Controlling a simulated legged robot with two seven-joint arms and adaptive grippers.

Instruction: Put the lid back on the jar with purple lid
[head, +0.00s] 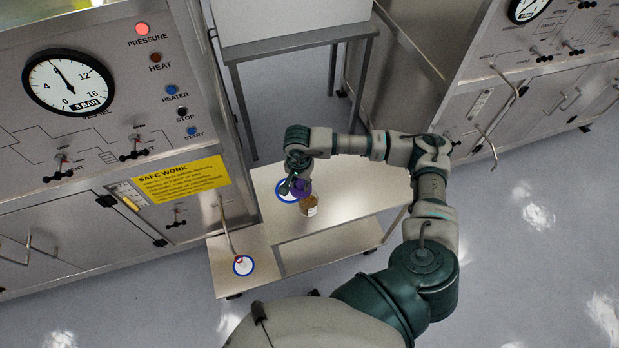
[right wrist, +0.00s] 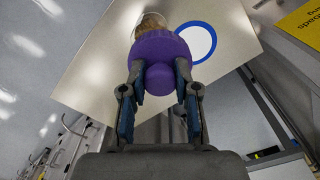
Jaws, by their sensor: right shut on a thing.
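The purple lid (head: 301,188) is held in my right gripper (head: 297,185) above the small table. In the right wrist view the fingers (right wrist: 158,92) are shut on the knob of the purple lid (right wrist: 160,50). The amber jar (head: 309,206) with a pale label stands on the table, just below and right of the lid in the head view. It also shows behind the lid in the right wrist view (right wrist: 151,20). The lid hides the jar's mouth, so I cannot tell whether they touch. My left gripper is not in view.
The low table (head: 345,190) has a blue-ringed white disc (head: 284,194) beside the jar and clear room to the right. Another ringed disc (head: 243,266), with a small red thing on it, lies nearer. The control cabinet (head: 90,120) stands close on the left.

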